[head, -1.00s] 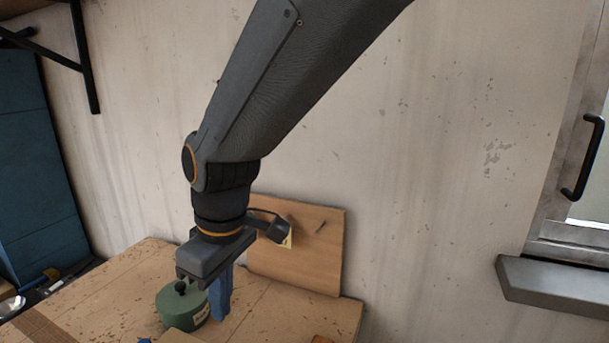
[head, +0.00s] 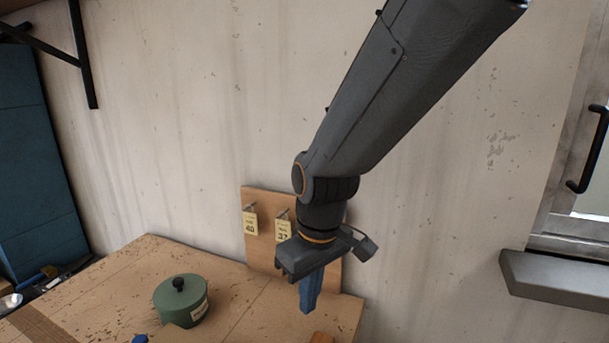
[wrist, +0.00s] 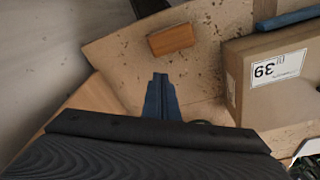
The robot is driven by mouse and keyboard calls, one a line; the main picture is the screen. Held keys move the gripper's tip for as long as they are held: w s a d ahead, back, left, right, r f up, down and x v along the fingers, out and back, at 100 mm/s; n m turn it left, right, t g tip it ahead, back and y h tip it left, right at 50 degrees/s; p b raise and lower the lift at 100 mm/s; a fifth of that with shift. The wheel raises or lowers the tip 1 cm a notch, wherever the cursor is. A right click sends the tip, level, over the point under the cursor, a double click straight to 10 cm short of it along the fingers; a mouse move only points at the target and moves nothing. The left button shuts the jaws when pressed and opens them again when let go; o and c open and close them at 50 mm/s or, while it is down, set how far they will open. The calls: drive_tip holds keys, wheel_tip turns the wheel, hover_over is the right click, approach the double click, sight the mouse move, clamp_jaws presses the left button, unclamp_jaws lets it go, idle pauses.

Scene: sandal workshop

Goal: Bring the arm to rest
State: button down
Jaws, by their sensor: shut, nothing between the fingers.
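My gripper (head: 308,294) hangs at the end of my arm in the head view, its blue fingers pointing down above the right part of the wooden workbench (head: 235,302). The fingers are shut with nothing between them. In the wrist view the blue fingertips (wrist: 160,80) are together, and an orange-brown block (wrist: 172,39) lies on the bench beyond them. The edge of that block (head: 321,338) also shows at the bottom of the head view.
A green lidded pot (head: 181,302) with a black knob stands left of my gripper. A wooden board (head: 262,259) with yellow tags on hooks leans at the wall behind. A cardboard box (wrist: 280,85) labelled 39 sits on the bench. A window ledge (head: 555,288) juts out at right.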

drive_tip(key=s+d+f+m+b, duration=0.1)
drive_tip(key=d+f+m, duration=0.3)
drive_tip(key=d, duration=0.5)
drive_tip(key=s+d+f+m+h+b, duration=0.1)
drive_tip(key=d+f+m, duration=0.3)
drive_tip(key=d, duration=0.5)
drive_tip(key=shift+d+f+b, duration=0.3)
drive_tip(key=shift+f+b, duration=0.15)
drive_tip(key=shift+b, duration=0.3)
drive_tip(key=shift+s, duration=0.1)
